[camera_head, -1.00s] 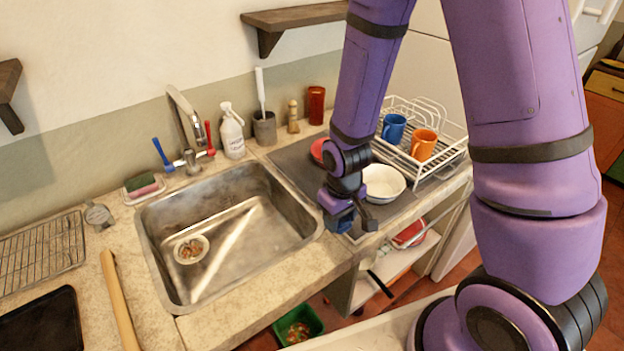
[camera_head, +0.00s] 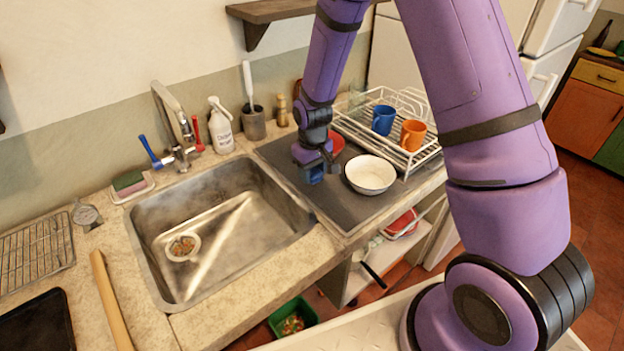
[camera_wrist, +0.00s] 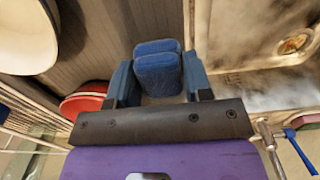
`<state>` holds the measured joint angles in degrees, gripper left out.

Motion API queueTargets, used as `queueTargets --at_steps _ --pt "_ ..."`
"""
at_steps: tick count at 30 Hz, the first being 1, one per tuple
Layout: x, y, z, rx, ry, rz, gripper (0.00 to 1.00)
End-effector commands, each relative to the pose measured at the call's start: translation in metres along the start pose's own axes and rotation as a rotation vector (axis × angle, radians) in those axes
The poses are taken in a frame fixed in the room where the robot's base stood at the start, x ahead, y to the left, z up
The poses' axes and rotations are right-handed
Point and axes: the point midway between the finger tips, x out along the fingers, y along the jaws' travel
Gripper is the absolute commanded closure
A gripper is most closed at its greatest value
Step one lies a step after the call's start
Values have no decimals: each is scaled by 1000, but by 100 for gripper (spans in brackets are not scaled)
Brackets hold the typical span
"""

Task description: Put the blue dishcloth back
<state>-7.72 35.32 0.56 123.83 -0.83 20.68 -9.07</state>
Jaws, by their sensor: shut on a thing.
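The blue dishcloth (camera_wrist: 158,72) is a folded, rounded bundle in the wrist view. My gripper (camera_wrist: 158,82) is shut on it, with a finger on each side. In the head view my gripper (camera_head: 314,168) points down over the left part of the dark draining mat (camera_head: 345,210), just right of the sink (camera_head: 190,240). A bit of the blue dishcloth (camera_head: 314,174) shows below the fingers. I cannot tell whether the cloth touches the mat.
A white bowl (camera_head: 370,174) and a red dish (camera_head: 336,143) sit close to my gripper. The white dish rack (camera_head: 428,152) holds a blue mug (camera_head: 383,119) and an orange mug (camera_head: 412,135). A soap bottle (camera_head: 220,125) and a grey utensil pot (camera_head: 253,123) stand behind.

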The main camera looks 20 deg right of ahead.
Motion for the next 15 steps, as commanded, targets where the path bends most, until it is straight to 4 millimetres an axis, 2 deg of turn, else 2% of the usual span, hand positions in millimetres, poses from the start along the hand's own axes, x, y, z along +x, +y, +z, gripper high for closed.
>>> queueTargets --at_steps 2,9,15 --pt "3 3 -6 1 0 0 73" --pt "35 2 -4 0 -1 0 73" --pt "36 2 -5 0 1 0 73"
